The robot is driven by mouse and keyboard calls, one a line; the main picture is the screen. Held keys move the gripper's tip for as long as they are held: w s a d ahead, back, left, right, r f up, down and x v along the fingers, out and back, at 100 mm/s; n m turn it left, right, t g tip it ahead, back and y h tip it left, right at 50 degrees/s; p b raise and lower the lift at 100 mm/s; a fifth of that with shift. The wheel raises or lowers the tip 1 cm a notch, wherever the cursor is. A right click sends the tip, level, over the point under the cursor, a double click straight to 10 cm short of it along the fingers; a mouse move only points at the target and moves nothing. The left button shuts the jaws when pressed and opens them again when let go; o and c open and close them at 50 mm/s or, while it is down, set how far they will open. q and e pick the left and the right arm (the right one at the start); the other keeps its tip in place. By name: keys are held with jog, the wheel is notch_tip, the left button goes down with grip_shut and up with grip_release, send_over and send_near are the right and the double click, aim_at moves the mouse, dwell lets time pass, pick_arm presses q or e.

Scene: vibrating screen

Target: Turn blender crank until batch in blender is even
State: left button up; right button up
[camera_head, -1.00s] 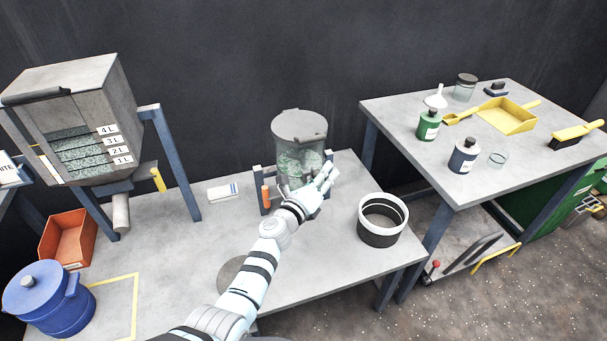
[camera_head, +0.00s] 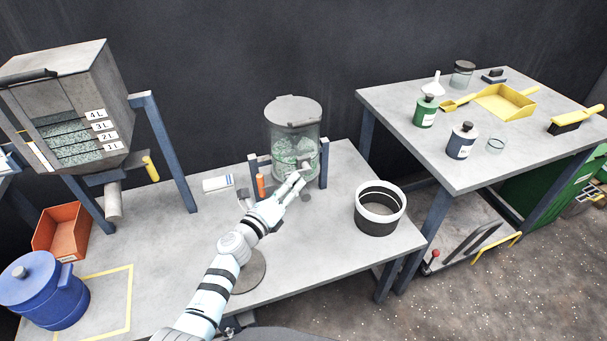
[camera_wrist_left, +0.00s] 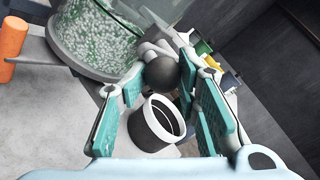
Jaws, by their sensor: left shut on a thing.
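The blender (camera_head: 293,135) is a clear drum with a grey lid, held between blue posts on the table. Its batch (camera_head: 288,150) is white and green granules; in the left wrist view the batch (camera_wrist_left: 95,35) shows white with separate green patches. My left gripper (camera_head: 294,184) is in front of the drum's lower part. In the left wrist view the gripper (camera_wrist_left: 160,80) is shut on the dark round knob of the blender crank (camera_wrist_left: 160,72). In the head view my fingers hide most of the crank. My right gripper is not in view.
An orange cylinder (camera_head: 261,185) stands by the blender's left post. A black-and-white ring-shaped tub (camera_head: 379,218) is to the right, with clear tabletop between. A hopper (camera_head: 75,90), orange bin (camera_head: 62,232) and blue lidded pot (camera_head: 45,292) are at left. A second table (camera_head: 430,165) is at right.

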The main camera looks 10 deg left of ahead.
pick_arm(q)
jog(key=o, duration=0.5)
jog(key=shift+s+a+r, duration=0.1)
jog(key=shift+a+r, duration=0.15)
jog(key=shift+a, duration=0.2)
jog(key=shift+o, duration=0.8)
jog(key=shift+a, duration=0.2)
jog(key=shift+w+d+f, duration=0.45)
jog(key=shift+w, duration=0.3)
jog(key=shift+w+d, duration=0.15)
jog(key=shift+d, duration=0.15)
jog(key=shift+d+r, duration=0.1)
jog(key=p+v, duration=0.2)
jog(key=v, duration=0.4)
jog(key=shift+s, duration=0.3)
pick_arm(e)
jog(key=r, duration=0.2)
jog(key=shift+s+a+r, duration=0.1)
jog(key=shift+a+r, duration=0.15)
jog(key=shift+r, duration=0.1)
